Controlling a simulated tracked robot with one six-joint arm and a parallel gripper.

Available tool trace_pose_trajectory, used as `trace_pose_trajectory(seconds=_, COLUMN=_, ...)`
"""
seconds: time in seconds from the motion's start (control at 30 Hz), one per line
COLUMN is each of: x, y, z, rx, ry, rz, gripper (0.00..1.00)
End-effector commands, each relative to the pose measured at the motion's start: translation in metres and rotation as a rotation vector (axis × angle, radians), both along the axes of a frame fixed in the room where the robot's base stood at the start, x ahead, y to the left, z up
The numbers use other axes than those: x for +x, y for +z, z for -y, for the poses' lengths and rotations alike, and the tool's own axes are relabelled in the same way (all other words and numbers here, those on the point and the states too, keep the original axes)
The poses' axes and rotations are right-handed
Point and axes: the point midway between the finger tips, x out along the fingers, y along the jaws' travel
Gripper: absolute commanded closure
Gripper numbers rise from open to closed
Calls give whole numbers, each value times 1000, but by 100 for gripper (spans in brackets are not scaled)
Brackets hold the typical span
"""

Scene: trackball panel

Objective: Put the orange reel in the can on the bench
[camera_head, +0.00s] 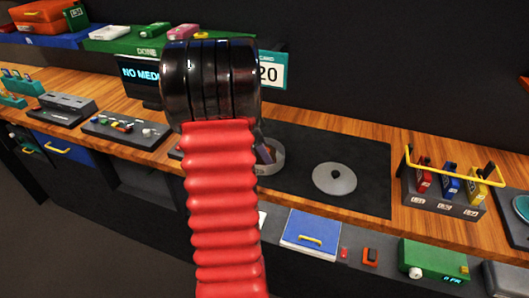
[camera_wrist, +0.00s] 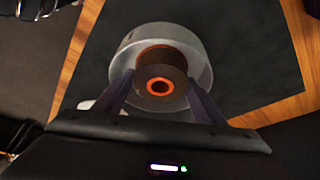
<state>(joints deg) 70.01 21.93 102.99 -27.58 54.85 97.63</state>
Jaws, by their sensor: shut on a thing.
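The orange reel (camera_wrist: 160,87), with an orange hub and a dark body, shows in the wrist view between the two purple fingers of my gripper (camera_wrist: 160,80). My gripper is shut on it. The grey round can (camera_wrist: 193,43) lies directly beyond the reel, its rim showing around the reel's far end. I cannot tell how far the reel is inside the can. In the head view, the can (camera_head: 274,166) stands on the bench's dark mat, partly hidden by my arm.
A grey disc with a dark knob (camera_head: 335,178) lies on the dark mat (camera_head: 372,155) right of the can. A rack with a yellow bar (camera_head: 450,195) stands farther right. A button panel (camera_head: 125,131) is on the left. The mat around the disc is clear.

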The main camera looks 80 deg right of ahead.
Motion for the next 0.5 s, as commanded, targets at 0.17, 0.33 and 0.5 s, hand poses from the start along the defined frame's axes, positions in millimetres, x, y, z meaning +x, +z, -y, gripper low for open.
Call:
trace_pose_trajectory(seconds=0.17, x=0, y=-2, z=0, rx=0, ry=0, rz=0, gripper=35)
trace_pose_trajectory(seconds=0.33, x=0, y=-2, z=0, rx=0, ry=1, rz=0, gripper=28)
trace_pose_trajectory(seconds=0.5, x=0, y=-1, z=0, rx=0, ry=1, rz=0, gripper=28)
